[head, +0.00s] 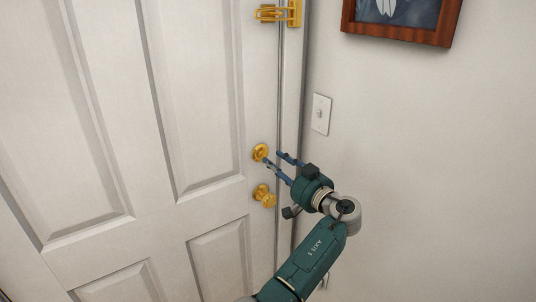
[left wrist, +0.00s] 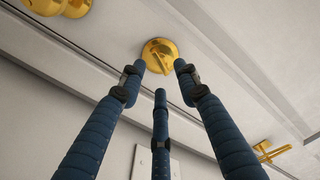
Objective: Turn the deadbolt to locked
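The gold deadbolt (head: 259,152) is on the white door, near its right edge and above the round gold knob (head: 264,196). In the left wrist view the deadbolt (left wrist: 160,57) shows a raised thumb turn that lies at a slant; I cannot tell whether it is locked. My left gripper (head: 272,158) is just right of the deadbolt in the head view, with its blue fingers spread. In the left wrist view its fingertips (left wrist: 160,76) point at the deadbolt with nothing between them. I cannot tell whether any fingertip touches it. My right gripper is out of view.
A gold latch (head: 280,13) sits higher on the door edge. A white light switch (head: 321,114) and a framed picture (head: 402,18) are on the wall at right. The wall around my arm is otherwise bare.

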